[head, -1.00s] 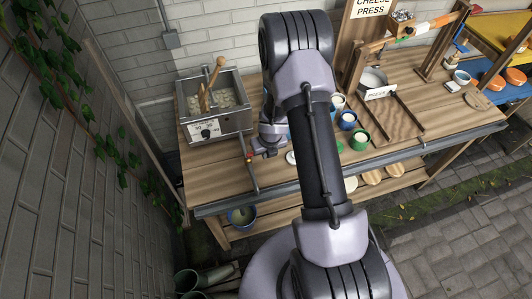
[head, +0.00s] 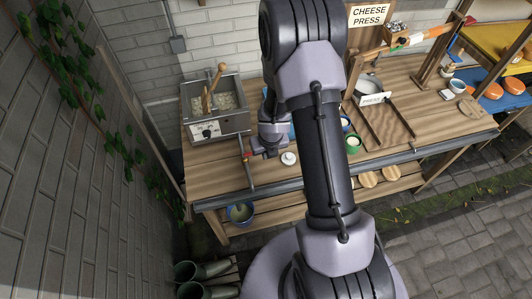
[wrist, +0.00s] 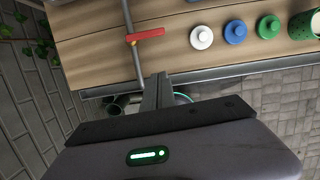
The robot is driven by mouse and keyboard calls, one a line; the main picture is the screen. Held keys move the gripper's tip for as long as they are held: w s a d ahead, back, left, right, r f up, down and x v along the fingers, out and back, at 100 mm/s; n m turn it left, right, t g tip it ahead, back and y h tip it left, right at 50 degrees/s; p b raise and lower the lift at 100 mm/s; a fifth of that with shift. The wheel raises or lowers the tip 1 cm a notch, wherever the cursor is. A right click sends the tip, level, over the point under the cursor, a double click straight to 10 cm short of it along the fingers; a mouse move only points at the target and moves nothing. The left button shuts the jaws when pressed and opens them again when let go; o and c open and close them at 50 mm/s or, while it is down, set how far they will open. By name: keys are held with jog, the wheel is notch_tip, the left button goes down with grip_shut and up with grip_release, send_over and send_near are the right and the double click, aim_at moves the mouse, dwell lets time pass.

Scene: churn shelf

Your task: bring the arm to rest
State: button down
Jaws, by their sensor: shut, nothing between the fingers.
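My arm rises in front of the wooden bench (head: 215,178) in the head view and partly hides it. My gripper (head: 268,152) is above the bench near its front edge, to the right of the metal vat's drain pipe. In the wrist view my gripper (wrist: 158,90) shows its two fingers together, shut with nothing between them. A red valve handle (wrist: 146,35) on the pipe lies beyond the fingertips and apart from them.
A metal vat (head: 215,108) stands at the bench's left. White (wrist: 201,37), blue (wrist: 235,31) and green (wrist: 268,27) round pieces sit on the bench. A blue bucket (head: 240,213) is below. Boots (head: 200,270) stand near my base. A brick wall (head: 60,180) is at left.

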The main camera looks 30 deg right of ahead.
jog(key=shift+w+a, duration=0.1)
jog(key=shift+w, duration=0.05)
jog(key=s+r+m+t+h+b, duration=0.1)
jog(key=s+r+m+h+b, duration=0.1)
jog(key=r+m+b, duration=0.65)
jog(key=s+r+m+t+h+b, duration=0.1)
jog(key=s+r+m+b, duration=0.15)
jog(key=m+b, duration=0.6)
jog(key=s+a+m+t+y+b, duration=0.1)
jog(key=s+a+m+y+b, duration=0.4)
jog(key=s+a+m, duration=0.8)
jog(key=s+m+b, duration=0.1)
jog(key=s+m, duration=0.2)
jog(key=m, duration=0.5)
jog(key=shift+a+r+m+b, duration=0.15)
jog(key=shift+a+m+b, duration=0.15)
jog(key=shift+a+b, duration=0.1)
